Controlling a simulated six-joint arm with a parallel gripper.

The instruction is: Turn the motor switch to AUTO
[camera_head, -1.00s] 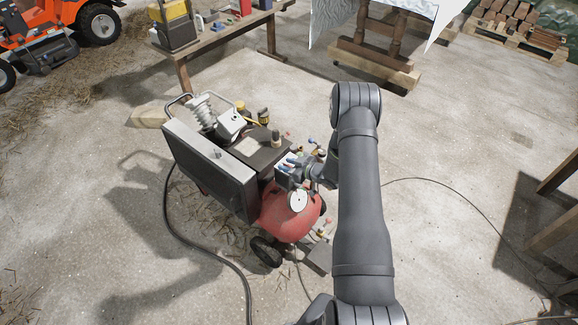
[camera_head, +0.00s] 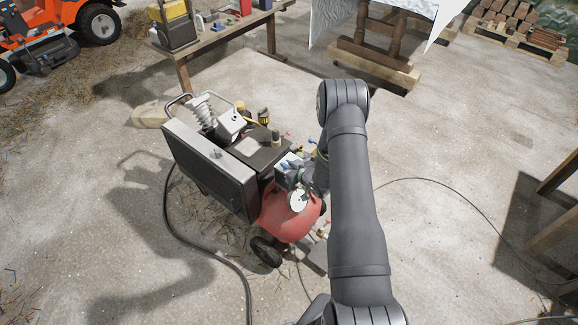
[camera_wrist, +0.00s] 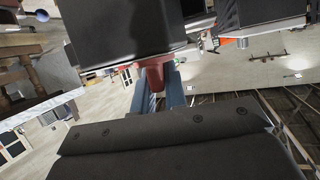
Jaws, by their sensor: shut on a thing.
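The motor switch shows in the wrist view as a red-brown knob (camera_wrist: 154,76) under a black box (camera_wrist: 125,30). My gripper (camera_wrist: 158,88) has its two blue-grey fingers on either side of this knob, shut on it. In the head view the switch sits on the compressor (camera_head: 212,165), near the red tank (camera_head: 282,215), and is largely hidden by my gripper and wrist. No label for AUTO or any other switch position can be read.
A round gauge (camera_head: 298,201) sits just below my gripper. A dark hose (camera_head: 195,243) lies on the floor left of the compressor. A workbench (camera_head: 225,33) stands behind, and an orange mower (camera_head: 35,35) is at the far left. The floor to the right is mostly open.

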